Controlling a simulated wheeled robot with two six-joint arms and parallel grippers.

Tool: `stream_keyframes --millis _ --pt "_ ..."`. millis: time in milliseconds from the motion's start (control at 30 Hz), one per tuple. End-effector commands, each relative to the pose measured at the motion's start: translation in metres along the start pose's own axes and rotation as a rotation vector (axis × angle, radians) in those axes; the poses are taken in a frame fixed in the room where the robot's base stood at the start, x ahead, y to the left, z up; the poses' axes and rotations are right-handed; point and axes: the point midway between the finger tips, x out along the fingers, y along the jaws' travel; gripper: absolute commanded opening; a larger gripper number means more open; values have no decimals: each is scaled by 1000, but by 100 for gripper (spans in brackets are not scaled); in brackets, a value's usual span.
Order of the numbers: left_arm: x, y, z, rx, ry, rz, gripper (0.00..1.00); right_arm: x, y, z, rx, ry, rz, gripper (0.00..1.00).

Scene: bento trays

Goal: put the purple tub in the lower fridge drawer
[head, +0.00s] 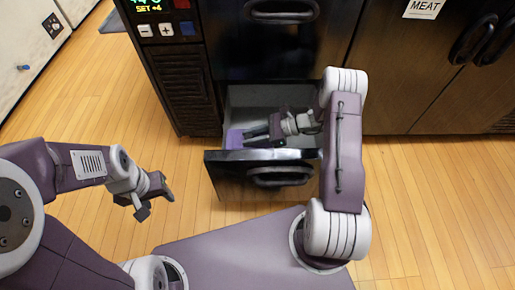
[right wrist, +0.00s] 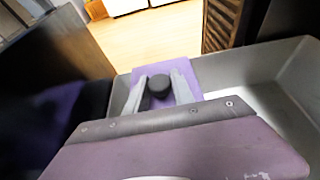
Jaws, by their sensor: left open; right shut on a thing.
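The purple tub (head: 234,139) is at the left end of the open lower fridge drawer (head: 225,170), inside its walls. It also shows as a purple patch beyond the fingers in the right wrist view (right wrist: 206,74). My right gripper (head: 248,134) reaches into the drawer from the right and is shut on the tub. A dark round piece (right wrist: 158,85) shows between its fingers. Whether the tub rests on the drawer floor is hidden. My left gripper (head: 155,200) is open and empty over the floor, left of the drawer.
The drawer's black front carries a handle (head: 280,177). Above it is a closed upper drawer (head: 275,50) beside a control panel (head: 165,20). Dark cabinet doors with a MEAT label (head: 424,8) stand at the right. The wooden floor (head: 110,110) left of the drawer is clear.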

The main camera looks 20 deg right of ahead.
Motion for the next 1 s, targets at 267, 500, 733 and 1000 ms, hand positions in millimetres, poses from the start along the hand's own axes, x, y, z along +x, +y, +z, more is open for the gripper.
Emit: stream_keyframes --millis 267,500,733,1000 --pt "24 0 3 0 0 0 51 12 0 -30 -1 -1 -1 0" --pt "49 -1 5 0 -1 0 51 25 0 -61 -2 -1 -1 0" --pt "46 -1 5 0 0 0 51 24 0 -58 -2 -1 0 0" --pt "50 -1 5 0 0 0 51 28 0 -66 -1 -1 0 0"
